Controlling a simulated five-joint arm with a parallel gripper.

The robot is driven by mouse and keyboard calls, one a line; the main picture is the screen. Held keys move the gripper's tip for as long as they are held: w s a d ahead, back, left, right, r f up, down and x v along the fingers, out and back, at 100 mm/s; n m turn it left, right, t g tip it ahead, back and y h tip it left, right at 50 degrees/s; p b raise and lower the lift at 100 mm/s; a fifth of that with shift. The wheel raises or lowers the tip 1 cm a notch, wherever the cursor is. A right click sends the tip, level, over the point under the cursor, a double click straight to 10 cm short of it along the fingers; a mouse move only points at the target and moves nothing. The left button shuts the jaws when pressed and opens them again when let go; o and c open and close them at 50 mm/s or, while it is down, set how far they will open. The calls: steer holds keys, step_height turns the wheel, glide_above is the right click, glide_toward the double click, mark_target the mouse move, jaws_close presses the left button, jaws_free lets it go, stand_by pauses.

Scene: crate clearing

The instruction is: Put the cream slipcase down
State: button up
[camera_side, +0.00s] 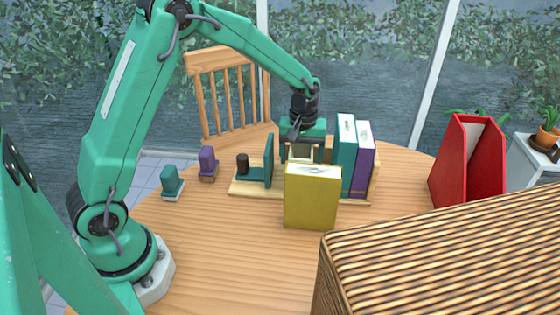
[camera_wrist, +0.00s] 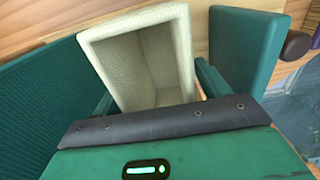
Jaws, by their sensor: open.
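The cream slipcase (camera_wrist: 115,55) is a hollow box with its open side facing my wrist camera. In the side view only a pale strip of the slipcase (camera_side: 302,155) shows beneath my gripper, behind a yellow case. My gripper (camera_side: 303,147) is open, with a finger on each side of the slipcase; the wrist view shows both fingers of the gripper (camera_wrist: 157,92). The slipcase stands in the gap on the wooden rack (camera_side: 245,188), between a teal bookend (camera_side: 268,162) and a teal case (camera_side: 345,150). Its foot is hidden.
A purple case (camera_side: 362,160) stands right of the teal one. The yellow case (camera_side: 311,200) stands in front. A wicker crate (camera_side: 440,245) fills the lower right, with a red file holder (camera_side: 484,165) behind. Small teal (camera_side: 172,180) and purple (camera_side: 207,162) objects stand left. The front left table is clear.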

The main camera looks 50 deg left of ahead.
step_height(320, 180, up, 12)
steer(key=shift+f, duration=0.2)
stand_by(0.4)
stand_by(0.5)
steer(key=s+r+m+t, duration=0.35)
steer(key=s+r, duration=0.45)
steer(key=s, duration=0.4)
steer(key=s+f+m+t, duration=0.1)
steer(key=s+m, duration=0.4)
steer(key=s, duration=0.7)
steer(key=shift+s+f+t, duration=0.15)
steer(key=shift+s+t, duration=0.25)
steer(key=shift+t, duration=0.15)
